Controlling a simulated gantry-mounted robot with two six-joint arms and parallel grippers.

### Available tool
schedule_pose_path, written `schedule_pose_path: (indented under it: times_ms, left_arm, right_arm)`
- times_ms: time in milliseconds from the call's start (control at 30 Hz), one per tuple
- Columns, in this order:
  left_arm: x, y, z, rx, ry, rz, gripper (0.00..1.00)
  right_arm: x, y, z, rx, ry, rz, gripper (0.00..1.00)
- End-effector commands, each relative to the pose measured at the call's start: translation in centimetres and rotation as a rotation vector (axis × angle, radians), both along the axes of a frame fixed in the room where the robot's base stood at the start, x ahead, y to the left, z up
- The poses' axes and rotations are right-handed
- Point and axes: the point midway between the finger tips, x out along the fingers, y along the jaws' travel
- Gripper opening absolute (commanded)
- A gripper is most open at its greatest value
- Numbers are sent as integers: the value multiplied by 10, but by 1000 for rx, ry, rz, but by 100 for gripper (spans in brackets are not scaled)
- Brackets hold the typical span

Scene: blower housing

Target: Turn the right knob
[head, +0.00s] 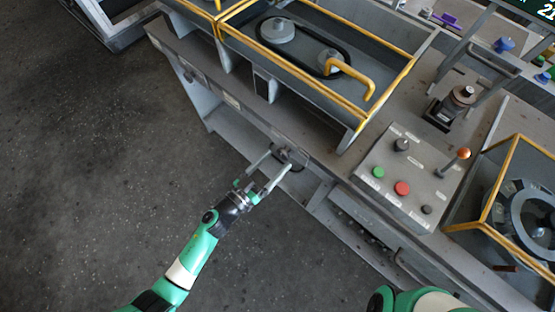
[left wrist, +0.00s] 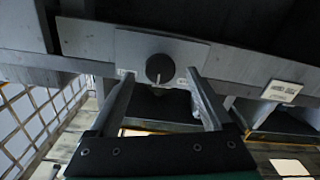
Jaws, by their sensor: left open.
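A dark round knob (left wrist: 160,68) sits on a light plate (left wrist: 190,52) on the bench's front face. In the left wrist view it lies between my left gripper's fingertips, with a visible gap on both sides. My left gripper (head: 279,160) is open in the head view, its fingers pointing at the front face and a small dark fitting (head: 284,153) there. I cannot tell from the pictures whether the fingers reach past the knob's face. My right gripper is out of view; only part of my right arm shows at the bottom of the head view.
A control panel (head: 385,183) on the bench top carries green and red buttons, black knobs and an orange-tipped lever (head: 464,153). A yellow-edged guard (head: 390,98) encloses a belt drive. A label plate (left wrist: 282,91) is right of the knob. The floor (head: 90,150) at left is clear.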

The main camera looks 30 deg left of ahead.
Motion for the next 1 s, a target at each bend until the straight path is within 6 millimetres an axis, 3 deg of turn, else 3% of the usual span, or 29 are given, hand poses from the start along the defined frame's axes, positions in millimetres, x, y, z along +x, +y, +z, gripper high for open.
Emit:
schedule_pose_path:
  times_ms: [133, 433, 867, 1000]
  left_arm:
    - [16, -4, -1, 0, 0, 0, 83]
    - [19, -4, 0, 0, 0, 1, 81]
    - [18, -4, 0, -1, 0, 1, 4]
    - [18, -4, 0, 1, 0, 1, 0]
  right_arm:
    - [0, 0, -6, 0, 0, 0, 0]
    - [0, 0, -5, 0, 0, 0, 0]
    - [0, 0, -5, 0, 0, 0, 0]
    - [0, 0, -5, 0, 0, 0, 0]
